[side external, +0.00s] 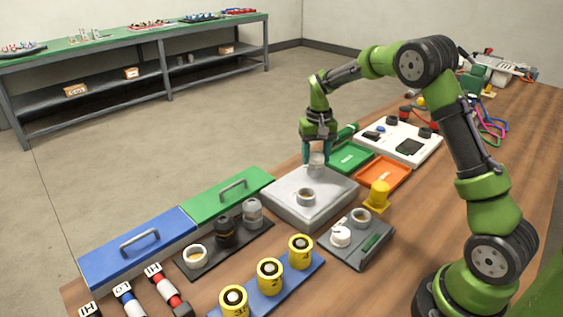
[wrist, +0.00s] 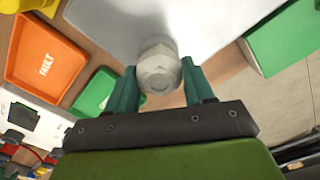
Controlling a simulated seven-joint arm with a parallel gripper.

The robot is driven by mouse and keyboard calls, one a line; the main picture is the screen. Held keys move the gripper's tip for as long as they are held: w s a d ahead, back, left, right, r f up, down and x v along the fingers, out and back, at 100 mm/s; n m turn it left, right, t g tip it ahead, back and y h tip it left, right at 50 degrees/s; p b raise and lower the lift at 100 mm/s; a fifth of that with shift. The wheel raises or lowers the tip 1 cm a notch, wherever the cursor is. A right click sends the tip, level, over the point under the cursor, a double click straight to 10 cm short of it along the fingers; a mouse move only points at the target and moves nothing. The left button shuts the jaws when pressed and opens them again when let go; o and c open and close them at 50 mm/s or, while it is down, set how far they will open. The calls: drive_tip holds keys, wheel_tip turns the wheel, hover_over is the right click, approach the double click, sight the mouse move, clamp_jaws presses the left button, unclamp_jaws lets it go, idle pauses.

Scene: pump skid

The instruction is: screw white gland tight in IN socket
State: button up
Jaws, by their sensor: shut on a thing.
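A pale grey-white gland with a hex-shaped top (wrist: 159,68) is between my gripper's teal fingers in the wrist view. My gripper (side external: 316,157) is shut on the gland (side external: 317,160) and points down at the far side of the light grey block (side external: 285,207). The gland is upright at the block's back edge; I cannot tell whether its lower end sits in a socket there. A round open collar (side external: 306,197) stands nearer on the block's top. No IN label is legible. In the wrist view my gripper (wrist: 162,88) hides what lies under the gland.
A green tray (side external: 349,158) and an orange tray marked FAULT (wrist: 44,57) lie beside the block. A yellow post (side external: 378,195) stands close on the right. A grey fixture (side external: 356,243), dark rack (side external: 223,248) and yellow cylinders (side external: 269,275) are in front.

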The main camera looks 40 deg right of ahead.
drive_tip(key=m, duration=0.9)
drive_tip(key=o, duration=1.1)
drive_tip(key=n, duration=0.9)
drive_tip(key=shift+c, duration=0.3)
